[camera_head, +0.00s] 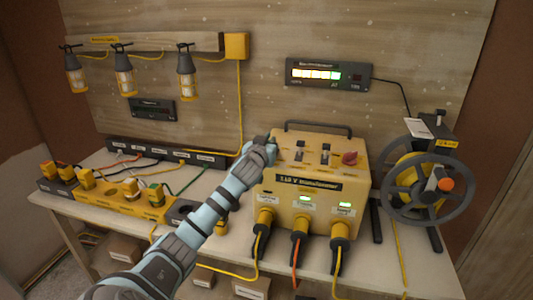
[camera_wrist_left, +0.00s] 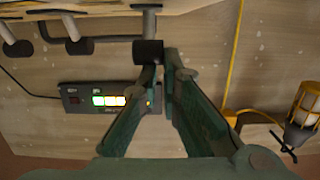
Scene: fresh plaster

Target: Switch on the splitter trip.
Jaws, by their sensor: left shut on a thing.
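The yellow transformer box (camera_head: 315,181) stands on the bench with a row of trip levers on top. Two levers show there in the head view, a middle one (camera_head: 299,150) and a right one (camera_head: 324,153). My left gripper (camera_head: 271,143) is at the box's left end and hides the leftmost lever, which I take as the splitter trip. In the left wrist view the fingers are shut on that lever's black end (camera_wrist_left: 148,52). Below, the left indicator looks dark, while the middle (camera_head: 305,198) and right (camera_head: 344,204) ones glow green. My right gripper is not in view.
A black carry handle (camera_head: 317,126) rises behind the levers, and a red knob (camera_head: 350,158) sits to their right. A reel with a wheel (camera_head: 430,186) stands at the right. A yellow socket strip (camera_head: 125,203) lies at the left. A lit display (camera_head: 328,74) hangs behind.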

